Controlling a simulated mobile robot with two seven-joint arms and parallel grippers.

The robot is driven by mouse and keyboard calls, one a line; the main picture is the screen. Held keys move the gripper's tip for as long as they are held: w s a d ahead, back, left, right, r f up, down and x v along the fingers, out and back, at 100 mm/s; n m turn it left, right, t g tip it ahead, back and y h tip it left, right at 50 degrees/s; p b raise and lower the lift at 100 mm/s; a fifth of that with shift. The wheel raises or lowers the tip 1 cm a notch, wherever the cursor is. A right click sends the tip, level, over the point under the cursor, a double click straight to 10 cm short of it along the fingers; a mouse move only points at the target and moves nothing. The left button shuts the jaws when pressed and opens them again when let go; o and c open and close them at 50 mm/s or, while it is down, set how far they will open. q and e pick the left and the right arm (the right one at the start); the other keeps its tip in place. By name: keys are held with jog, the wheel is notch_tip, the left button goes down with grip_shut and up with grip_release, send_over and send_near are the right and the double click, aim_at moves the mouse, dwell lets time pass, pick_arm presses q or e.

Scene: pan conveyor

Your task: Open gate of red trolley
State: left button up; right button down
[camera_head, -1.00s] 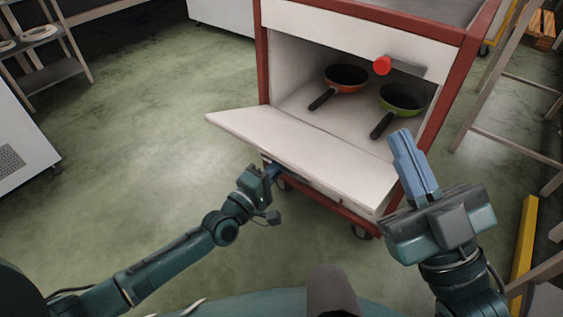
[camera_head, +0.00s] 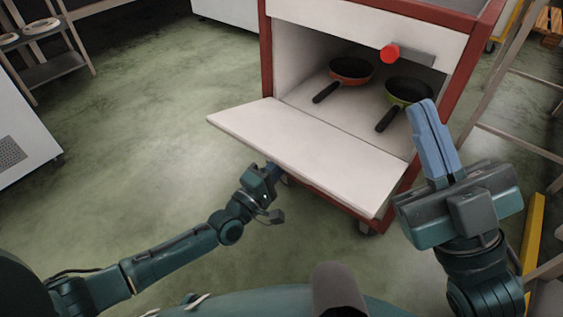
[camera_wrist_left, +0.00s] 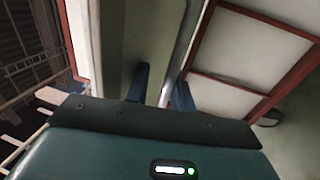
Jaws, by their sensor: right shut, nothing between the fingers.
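The red trolley (camera_head: 460,75) has a red frame and white panels. Its white gate (camera_head: 310,150) hangs folded down towards me, about level, and the compartment behind it is open. My left gripper (camera_head: 274,170) is at the gate's near edge, its tips partly hidden under it. In the left wrist view its two blue fingers (camera_wrist_left: 160,92) are apart, with a metal bar (camera_wrist_left: 183,45) passing between them and a gap beside it. My right gripper (camera_head: 421,103) is shut and empty, pointing up in front of the trolley's right side.
An orange pan (camera_head: 351,70) and a green pan (camera_head: 409,91) stand inside the trolley. A shelf (camera_head: 50,70) stands at far left, a yellow post (camera_head: 533,235) at right. The floor left is clear.

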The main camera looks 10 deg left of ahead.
pick_arm(q)
jog(key=shift+r, duration=0.15)
